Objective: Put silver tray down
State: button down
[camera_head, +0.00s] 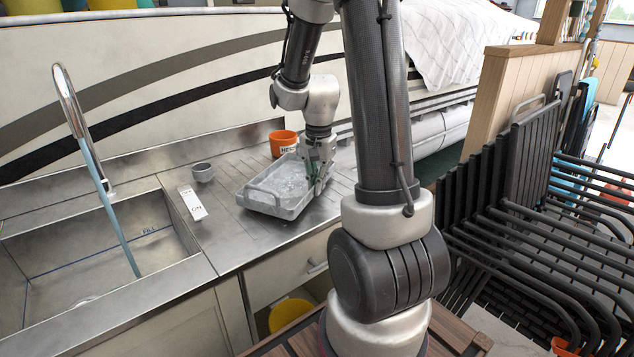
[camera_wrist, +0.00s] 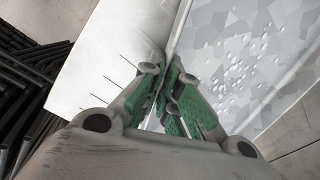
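The silver tray (camera_head: 267,207) is at the drainboard part of the steel counter, right of the sink. It looks level, with a patterned, speckled inside. I cannot tell whether its underside touches the counter. My gripper (camera_head: 317,184) points down at the tray's right side. In the wrist view, the green-padded fingers of my gripper (camera_wrist: 166,84) are close together at the rim of the tray (camera_wrist: 238,62), and they appear shut on its wall. The fingertips are partly hidden by the fingers themselves.
The sink (camera_head: 95,262) with its tall faucet (camera_head: 84,130) is at left. Black folded chairs (camera_head: 540,220) crowd the right.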

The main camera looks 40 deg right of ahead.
jog(key=shift+f, duration=0.5)
jog(key=shift+f, duration=0.2)
jog(key=c, duration=1.6)
grip_release()
jog(key=shift+o, duration=0.2)
jog(key=c, duration=0.4)
jog(key=shift+s+d+r, duration=0.1)
jog(key=shift+s+r, duration=0.05)
jog(key=shift+r, duration=7.35)
